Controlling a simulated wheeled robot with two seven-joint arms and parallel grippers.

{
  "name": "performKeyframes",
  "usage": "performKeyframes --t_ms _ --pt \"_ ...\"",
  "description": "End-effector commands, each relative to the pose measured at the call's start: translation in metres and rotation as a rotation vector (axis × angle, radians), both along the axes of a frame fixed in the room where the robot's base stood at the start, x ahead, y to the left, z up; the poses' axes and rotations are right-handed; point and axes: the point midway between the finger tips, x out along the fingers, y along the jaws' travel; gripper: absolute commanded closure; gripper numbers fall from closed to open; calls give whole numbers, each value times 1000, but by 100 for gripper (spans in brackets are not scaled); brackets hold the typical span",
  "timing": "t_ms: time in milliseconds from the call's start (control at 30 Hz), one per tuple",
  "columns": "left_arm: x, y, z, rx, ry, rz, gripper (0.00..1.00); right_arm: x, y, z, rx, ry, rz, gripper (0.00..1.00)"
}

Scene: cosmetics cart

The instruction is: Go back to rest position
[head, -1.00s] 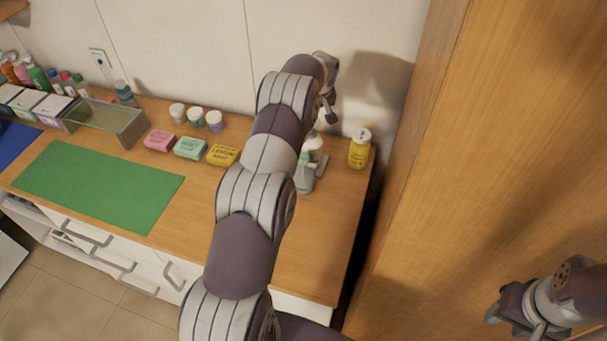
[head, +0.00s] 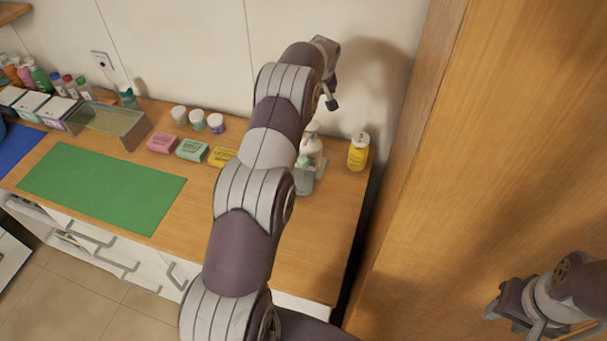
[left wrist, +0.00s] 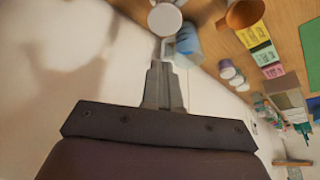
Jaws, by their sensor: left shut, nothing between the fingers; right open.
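My left arm rises across the middle of the head view. Its gripper (head: 330,101) is above the back of the counter near the wall, over the bottles, and apart from them. In the left wrist view its fingers (left wrist: 163,68) are shut together with nothing between them. My right gripper (head: 515,315) is at the lower right of the head view, in front of the wooden panel. It is open and I see nothing in it. My left arm hides part of the counter.
The wooden counter (head: 325,235) carries a white pump bottle (head: 313,150), a clear greenish bottle (head: 304,180), a yellow bottle (head: 358,153), soaps (head: 192,150), jars (head: 197,119), a glass tray (head: 128,128) and a green mat (head: 100,188). A tall wooden panel (head: 490,150) stands at right.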

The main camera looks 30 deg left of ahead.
Motion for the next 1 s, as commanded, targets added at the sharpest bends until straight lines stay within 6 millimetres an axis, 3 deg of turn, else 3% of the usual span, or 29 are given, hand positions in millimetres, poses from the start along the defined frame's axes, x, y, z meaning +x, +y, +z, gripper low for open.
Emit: performKeyframes --t_ms 500,567,667,767,867,900,1000 --pt "2 0 1 13 1 -41 100 0 0 0 0 0 0 57" --pt "-4 -6 -15 10 30 -111 100 0 0 -1 0 0 0 57" --pt "-43 -28 -51 -29 131 -228 100 0 0 -5 0 0 0 57" --pt "-99 -72 -72 -71 211 -376 100 0 0 -27 0 0 0 57" --pt "-173 -122 -84 -106 273 -519 100 0 0 -56 0 1 0 57" --pt "-206 -141 -88 -118 293 -571 100 0 0 -68 0 1 0 57" --pt "-287 -178 -97 -136 327 -671 100 0 0 -95 0 1 0 57"
